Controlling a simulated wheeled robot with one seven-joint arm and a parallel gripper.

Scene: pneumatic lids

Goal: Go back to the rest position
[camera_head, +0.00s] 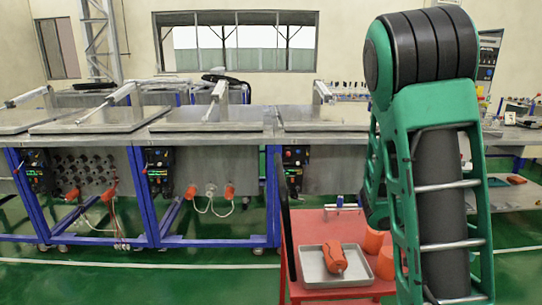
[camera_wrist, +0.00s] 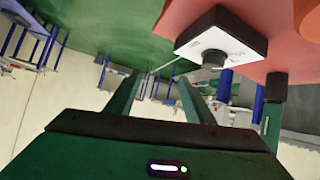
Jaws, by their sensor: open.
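My arm (camera_head: 430,150) rises at the right of the head view, in front of part of the benches and the red cart. My gripper (camera_wrist: 158,78) shows only in the wrist view. Its two green fingers stand apart with nothing between them. The wrist view is tilted, with the green floor at the top. A white and black box with a dark knob (camera_wrist: 213,59) shows just beyond the right finger, against a red surface (camera_wrist: 190,15). I cannot tell whether the finger touches it.
A red cart (camera_head: 310,228) stands close in front, beside my arm, with a grey tray (camera_head: 308,270) holding an orange part (camera_head: 334,258). Orange cups (camera_head: 385,263) stand next to the tray. Metal-lidded benches (camera_head: 205,122) on blue frames run across behind. Green floor (camera_head: 130,285) is clear at left.

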